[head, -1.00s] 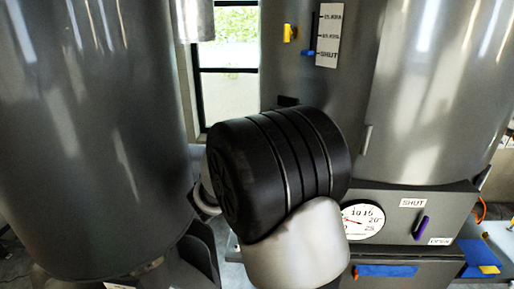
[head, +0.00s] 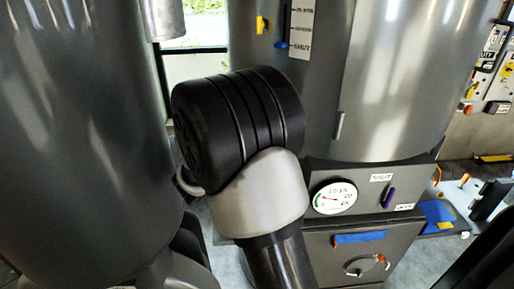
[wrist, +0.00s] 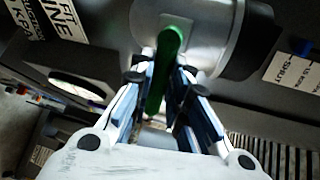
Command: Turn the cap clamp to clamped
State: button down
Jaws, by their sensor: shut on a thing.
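In the wrist view, a green lever (wrist: 164,72) stands against the front of a light grey round housing (wrist: 200,30). It is probably the cap clamp's handle, but no clamp label can be read. My gripper (wrist: 167,80) has its blue-padded fingers on either side of the lever and is shut on it. The lever runs nearly upright in this view, its lower end between the fingers. In the head view my own arm blocks the middle, and neither the gripper nor the green lever shows.
A large grey tank (head: 80,120) fills the left of the head view, close to my arm. Another tank (head: 400,80) stands right, with yellow (head: 262,25) and blue (head: 281,45) tabs. Below are a dial gauge (head: 335,197) and a purple lever (head: 389,197). A gauge (wrist: 76,88) shows in the wrist view.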

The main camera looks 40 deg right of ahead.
jog(key=shift+r+n, duration=0.2)
jog(key=shift+n, duration=0.2)
jog(key=c, duration=1.5)
grip_release()
jog(key=shift+c, duration=0.2)
jog(key=v, duration=1.2)
jog(key=shift+w, duration=0.15)
